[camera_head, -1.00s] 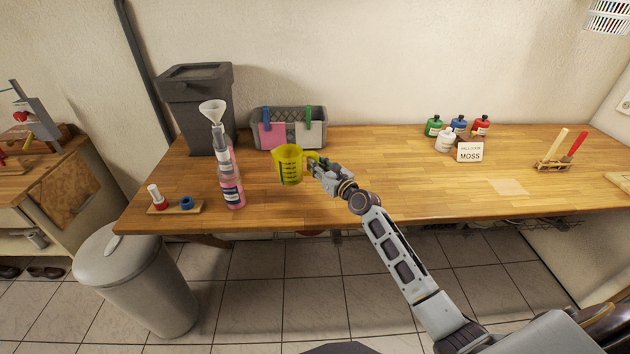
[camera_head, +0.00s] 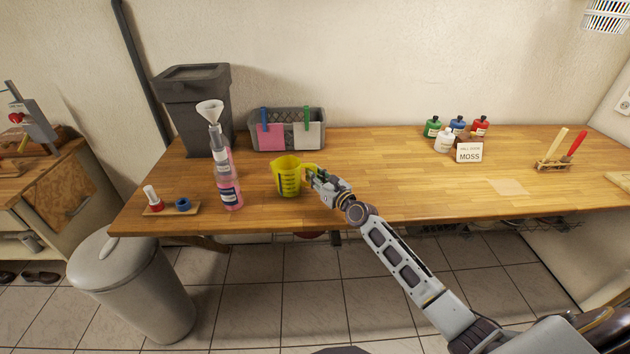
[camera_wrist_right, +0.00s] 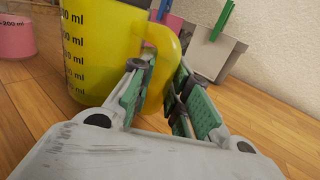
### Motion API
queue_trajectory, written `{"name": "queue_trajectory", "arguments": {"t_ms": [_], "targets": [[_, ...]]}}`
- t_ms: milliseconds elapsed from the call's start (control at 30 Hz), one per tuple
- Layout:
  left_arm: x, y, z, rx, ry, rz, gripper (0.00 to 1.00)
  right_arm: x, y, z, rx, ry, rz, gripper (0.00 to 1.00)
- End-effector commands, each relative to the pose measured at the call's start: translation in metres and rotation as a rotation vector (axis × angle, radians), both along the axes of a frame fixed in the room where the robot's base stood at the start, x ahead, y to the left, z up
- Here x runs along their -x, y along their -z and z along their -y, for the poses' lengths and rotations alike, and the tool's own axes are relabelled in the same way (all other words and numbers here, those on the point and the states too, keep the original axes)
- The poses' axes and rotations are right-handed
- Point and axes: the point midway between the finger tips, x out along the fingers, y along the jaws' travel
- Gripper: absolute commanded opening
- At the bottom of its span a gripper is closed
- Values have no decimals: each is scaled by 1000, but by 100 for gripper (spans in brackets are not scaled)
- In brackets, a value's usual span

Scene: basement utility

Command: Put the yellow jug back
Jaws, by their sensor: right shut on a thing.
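The yellow jug (camera_head: 287,177) is upright over the wooden workbench, right of the pink bottle; its base looks at or very close to the bench top. Dark measuring marks show on its side. In the right wrist view the jug (camera_wrist_right: 100,50) fills the upper left, with its handle toward me. My right gripper (camera_head: 314,177) is shut on the jug's handle; its green finger pads (camera_wrist_right: 165,95) sit on both sides of the handle in the wrist view. My left gripper is not in view.
A pink bottle with a funnel (camera_head: 228,180) stands left of the jug. A small board (camera_head: 170,209) lies at the left. Paint bottles and a MOSS card (camera_head: 469,153) are right. The bench between is clear.

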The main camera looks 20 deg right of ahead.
Motion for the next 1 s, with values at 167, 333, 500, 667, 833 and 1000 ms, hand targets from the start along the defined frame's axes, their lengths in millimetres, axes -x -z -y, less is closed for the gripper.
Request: {"name": "queue_trajectory", "arguments": {"t_ms": [167, 333, 500, 667, 833, 1000], "targets": [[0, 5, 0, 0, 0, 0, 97, 0, 9, 1, -1, 1, 2, 0], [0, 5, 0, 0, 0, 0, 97, 0, 9, 0, -2, 1, 2, 0], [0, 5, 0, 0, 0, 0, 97, 0, 10, 0, -2, 1, 2, 0], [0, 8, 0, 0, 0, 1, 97, 0, 13, 0, 0, 1, 0, 19], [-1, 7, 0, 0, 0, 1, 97, 0, 13, 0, 0, 1, 0, 39], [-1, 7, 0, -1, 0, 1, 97, 0, 13, 0, 0, 1, 0, 39]]}}
